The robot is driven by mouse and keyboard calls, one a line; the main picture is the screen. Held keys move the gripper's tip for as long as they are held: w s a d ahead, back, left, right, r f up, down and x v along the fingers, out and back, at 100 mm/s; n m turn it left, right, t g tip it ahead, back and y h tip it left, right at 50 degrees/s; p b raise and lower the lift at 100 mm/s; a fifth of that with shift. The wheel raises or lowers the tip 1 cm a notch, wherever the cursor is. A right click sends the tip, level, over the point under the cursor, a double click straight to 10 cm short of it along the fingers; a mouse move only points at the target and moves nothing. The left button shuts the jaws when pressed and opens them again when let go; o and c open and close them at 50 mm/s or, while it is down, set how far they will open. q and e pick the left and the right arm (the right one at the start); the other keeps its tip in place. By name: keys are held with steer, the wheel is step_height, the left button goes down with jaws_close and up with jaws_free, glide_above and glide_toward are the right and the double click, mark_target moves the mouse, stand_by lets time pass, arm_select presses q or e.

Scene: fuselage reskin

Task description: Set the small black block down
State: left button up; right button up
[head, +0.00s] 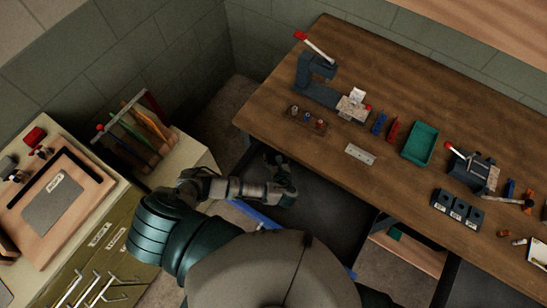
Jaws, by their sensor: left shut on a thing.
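My left gripper (280,178) is in front of the near left edge of the wooden workbench (270,110), over the dark gap beside it. It is shut on a small dark thing that fits the small black block; the fingers and the dark background hide most of its shape. My right gripper is not in view.
The bench holds a lever press (317,72), a small parts rack (304,118), a pale plate (360,154), a green tray (421,144), a clamp fixture (472,170) and a dark three-part holder (457,209). Bare wood lies near the front left edge. A cabinet (105,240) stands left.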

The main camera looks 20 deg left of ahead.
mark_target(274, 163)
arm_select(q)
steer(key=shift+w+a+f, duration=0.15)
steer(key=shift+w+a, duration=0.1)
steer(key=shift+a, duration=0.35)
steer(key=f, duration=0.2)
steer(key=shift+a+f+b, duration=0.3)
steer(key=shift+a+b, duration=0.05)
steer(key=shift+b, duration=0.05)
steer(key=shift+a+f, duration=0.2)
steer(key=shift+f, duration=0.3)
steer(key=o, duration=1.4)
steer(key=shift+s+d, duration=0.1)
steer(key=shift+c, duration=0.2)
steer(key=o, duration=0.4)
steer(key=shift+d, duration=0.3)
steer(key=shift+s+r, duration=0.15)
steer(key=p+v, duration=0.1)
steer(key=v, duration=0.9)
steer(key=shift+s+d+r, duration=0.2)
steer(key=shift+s, duration=0.1)
steer(key=shift+s+d+r, duration=0.15)
steer(key=shift+s+d, duration=0.1)
steer(key=shift+s, duration=0.05)
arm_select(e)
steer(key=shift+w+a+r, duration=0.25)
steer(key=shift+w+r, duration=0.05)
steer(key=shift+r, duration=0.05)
